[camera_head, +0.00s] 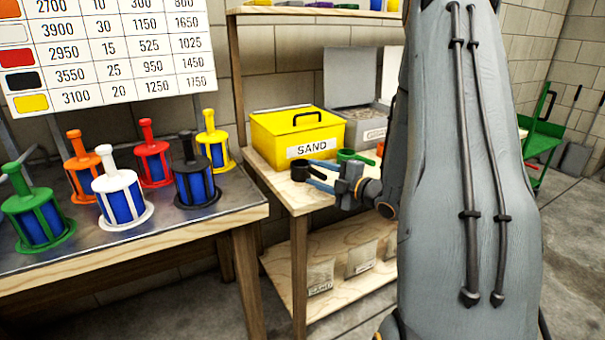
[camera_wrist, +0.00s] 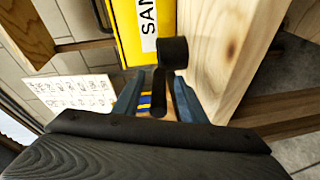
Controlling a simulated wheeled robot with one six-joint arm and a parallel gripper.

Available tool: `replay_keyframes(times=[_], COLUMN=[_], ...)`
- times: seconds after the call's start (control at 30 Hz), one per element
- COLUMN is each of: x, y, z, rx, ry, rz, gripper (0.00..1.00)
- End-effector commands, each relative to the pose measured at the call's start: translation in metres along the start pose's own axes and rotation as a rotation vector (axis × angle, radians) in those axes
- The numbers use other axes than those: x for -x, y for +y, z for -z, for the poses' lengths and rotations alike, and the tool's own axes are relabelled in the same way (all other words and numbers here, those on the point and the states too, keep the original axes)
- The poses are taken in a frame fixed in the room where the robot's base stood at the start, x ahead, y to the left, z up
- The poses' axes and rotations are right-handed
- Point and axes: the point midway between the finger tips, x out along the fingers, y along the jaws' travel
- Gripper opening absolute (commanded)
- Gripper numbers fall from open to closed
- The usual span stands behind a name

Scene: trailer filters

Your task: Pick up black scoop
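The black scoop (camera_head: 299,171) is at the front left corner of the wooden shelf table, beside the yellow sand box. It also shows in the wrist view, with its cup (camera_wrist: 173,52) beyond the fingers and its handle running back toward my gripper. My gripper (camera_head: 309,173) has its blue fingers apart, one on each side of the handle. In the wrist view the gripper (camera_wrist: 161,76) shows gaps between the handle and both fingers. I cannot tell whether the handle is at finger height.
The left table (camera_head: 150,226) holds several coloured filters. Bags lie on the lower shelf.

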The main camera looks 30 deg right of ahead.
Motion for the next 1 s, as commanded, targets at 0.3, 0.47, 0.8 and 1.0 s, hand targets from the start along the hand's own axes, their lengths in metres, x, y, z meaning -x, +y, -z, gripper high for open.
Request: replay_keyframes(times=[0.3, 0.47, 0.8, 1.0], x=[-0.009, -0.009, -0.009, -0.007], y=[0.0, 0.0, 0.002, 0.022], z=[-0.001, -0.001, -0.001, 0.004], rx=[0.0, 0.0, 0.001, 0.003], ry=[-0.002, -0.002, -0.002, -0.002], rz=[-0.001, -0.001, -0.001, -0.002], gripper=[0.36, 0.09, 0.0, 0.0])
